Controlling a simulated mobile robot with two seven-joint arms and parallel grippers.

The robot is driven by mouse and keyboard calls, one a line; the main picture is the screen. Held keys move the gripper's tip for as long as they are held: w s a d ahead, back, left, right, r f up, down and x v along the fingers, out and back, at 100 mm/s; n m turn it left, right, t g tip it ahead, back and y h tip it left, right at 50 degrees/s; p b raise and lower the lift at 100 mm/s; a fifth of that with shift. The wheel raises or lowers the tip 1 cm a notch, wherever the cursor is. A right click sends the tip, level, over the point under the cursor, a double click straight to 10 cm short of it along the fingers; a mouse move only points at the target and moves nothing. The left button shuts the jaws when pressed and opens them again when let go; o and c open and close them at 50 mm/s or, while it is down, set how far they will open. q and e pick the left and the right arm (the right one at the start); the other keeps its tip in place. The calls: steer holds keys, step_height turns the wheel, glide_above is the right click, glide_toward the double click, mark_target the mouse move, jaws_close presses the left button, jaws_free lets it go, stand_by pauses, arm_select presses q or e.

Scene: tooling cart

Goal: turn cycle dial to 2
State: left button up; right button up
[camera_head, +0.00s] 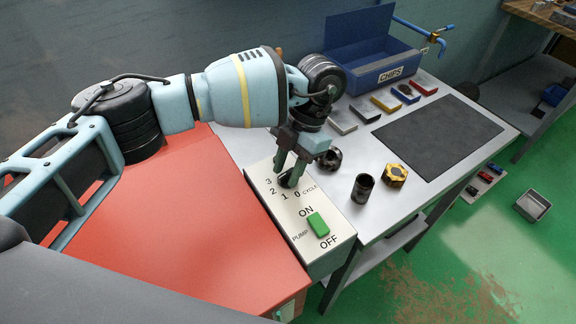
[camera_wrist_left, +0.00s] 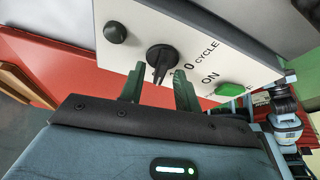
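The cycle dial is a black knob with a narrow pointer, seen in the wrist view (camera_wrist_left: 161,56) on the pale face of the control box (camera_head: 331,254). In the head view the gripper mostly covers it. The digits 3, 2, 1 and 0 curve around its near side. My left gripper (camera_head: 288,180) is at the dial, and in the wrist view its green fingers (camera_wrist_left: 160,80) stand apart with the pointer between them. I cannot tell whether either finger touches it. The pointer's exact digit is unclear. My right gripper is not in view.
A green pump switch (camera_head: 318,224) sits near the dial, between ON and OFF. A dark round knob (camera_wrist_left: 115,32) is on the box's other side. A black cup (camera_head: 362,188), a yellow-and-black part (camera_head: 394,174) and a blue CHIPS bin (camera_head: 372,75) stand on the grey bench.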

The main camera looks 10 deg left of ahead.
arm_select(q)
steer(key=shift+r, duration=0.1)
steer(key=b+v, duration=0.1)
steer(key=v, duration=0.6)
steer(key=shift+w+r, duration=0.2)
steer(key=shift+r, duration=0.1)
steer(key=shift+d+f, duration=0.1)
